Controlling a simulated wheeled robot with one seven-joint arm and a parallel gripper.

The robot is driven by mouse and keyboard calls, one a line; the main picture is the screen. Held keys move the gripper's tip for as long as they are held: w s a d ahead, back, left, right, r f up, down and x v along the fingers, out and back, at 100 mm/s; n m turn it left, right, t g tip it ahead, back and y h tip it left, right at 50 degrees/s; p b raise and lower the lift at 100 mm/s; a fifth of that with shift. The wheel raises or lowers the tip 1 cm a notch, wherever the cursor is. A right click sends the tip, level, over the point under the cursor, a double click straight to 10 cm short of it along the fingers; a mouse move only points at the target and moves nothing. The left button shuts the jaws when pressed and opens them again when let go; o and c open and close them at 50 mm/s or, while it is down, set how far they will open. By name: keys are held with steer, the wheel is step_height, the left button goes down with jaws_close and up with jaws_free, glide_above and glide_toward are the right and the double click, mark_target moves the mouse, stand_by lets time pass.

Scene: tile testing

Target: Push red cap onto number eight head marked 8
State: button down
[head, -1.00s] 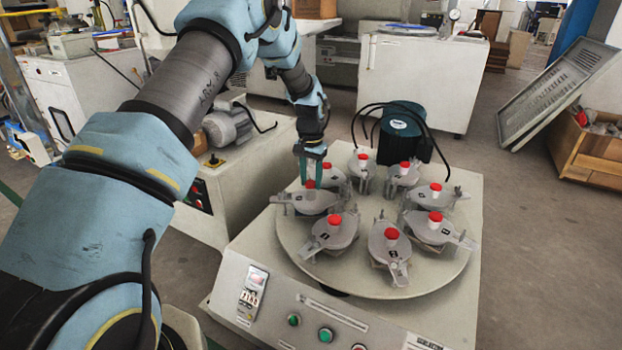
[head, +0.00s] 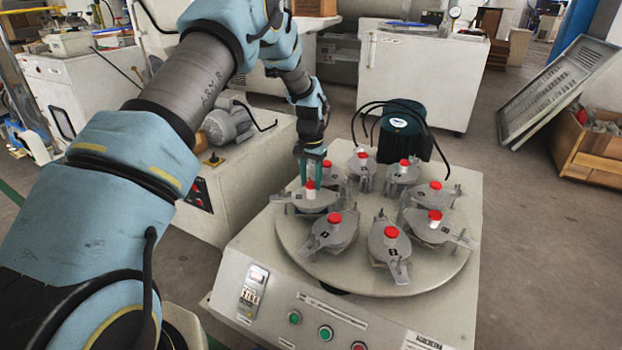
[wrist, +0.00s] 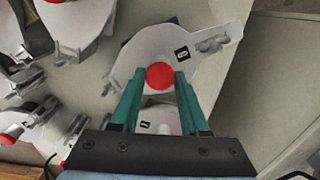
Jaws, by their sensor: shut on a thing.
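My gripper (head: 313,172) points down at the back left of the round turntable (head: 440,278). Its green fingers are closed around a red cap (head: 310,185), one on each side. The cap is over a grey-white head (head: 318,199). In the wrist view the red cap (wrist: 160,76) is between the fingertips. The head (wrist: 215,70) below it has a small black number label, too blurred for me to read surely as 8. I cannot tell how far down the cap sits on the head.
Several similar heads with red caps ring the turntable, one (head: 335,233) close in front of my gripper. A dark green motor (head: 404,132) with black cables stands behind. A control panel (head: 325,325) is at the front. A grey machine cabinet (head: 255,165) is at the left.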

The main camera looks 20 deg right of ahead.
steer(key=shift+f, duration=0.35)
stand_by(0.9)
jaws_free()
stand_by(0.4)
steer(key=shift+r, duration=0.1)
steer(key=shift+r+p, duration=2.9)
steer(key=shift+r, duration=0.55)
jaws_close()
